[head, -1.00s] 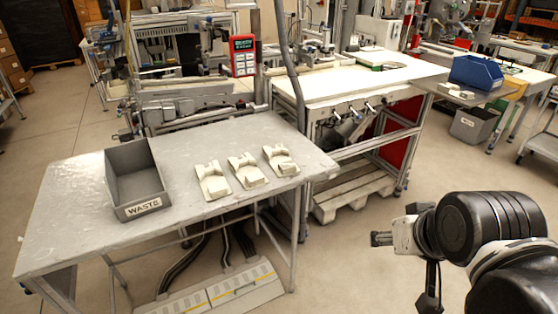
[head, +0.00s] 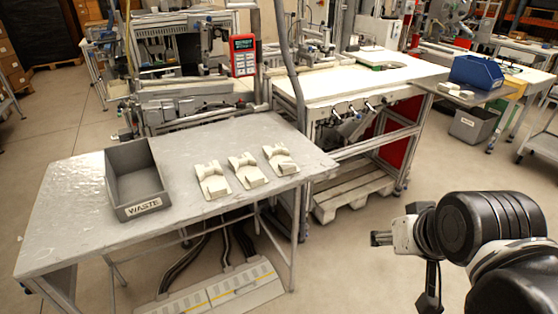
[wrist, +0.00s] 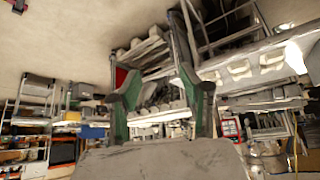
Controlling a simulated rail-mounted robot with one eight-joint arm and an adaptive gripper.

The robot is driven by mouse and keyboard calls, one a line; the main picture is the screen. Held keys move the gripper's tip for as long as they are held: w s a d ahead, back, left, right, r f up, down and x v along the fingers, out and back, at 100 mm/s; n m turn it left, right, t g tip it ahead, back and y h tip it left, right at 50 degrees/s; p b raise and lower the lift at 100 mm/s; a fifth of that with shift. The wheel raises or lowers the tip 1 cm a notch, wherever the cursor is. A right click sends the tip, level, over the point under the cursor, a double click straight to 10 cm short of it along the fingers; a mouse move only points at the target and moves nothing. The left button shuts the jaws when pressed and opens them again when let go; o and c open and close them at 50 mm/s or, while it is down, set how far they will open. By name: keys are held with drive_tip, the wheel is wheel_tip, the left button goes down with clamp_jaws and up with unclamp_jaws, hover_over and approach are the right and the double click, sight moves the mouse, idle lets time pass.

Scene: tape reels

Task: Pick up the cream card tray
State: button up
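Three cream trays lie in a row on the grey metal table: a left one (head: 212,181), a middle one (head: 246,171) and a right one (head: 280,159). Each has a raised, notched shape; I cannot tell which is the card tray. They also show small and upside down in the wrist view, with the middle one (wrist: 240,69) near the upper right. My gripper (head: 381,239) is in the air right of the table, well apart from the trays. In the wrist view my gripper (wrist: 158,78) has its two green-sided fingers spread, with nothing between them.
A grey bin labelled WASTE (head: 140,190) stands on the table's left part. The grey table (head: 90,235) has bare room in front of the trays. A white workbench (head: 345,80) stands behind. A blue bin (head: 475,72) sits on a side shelf at right. Open floor lies below my gripper.

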drive_tip(key=o, duration=0.5)
drive_tip(key=shift+c, duration=0.2)
drive_tip(key=shift+r, duration=0.1)
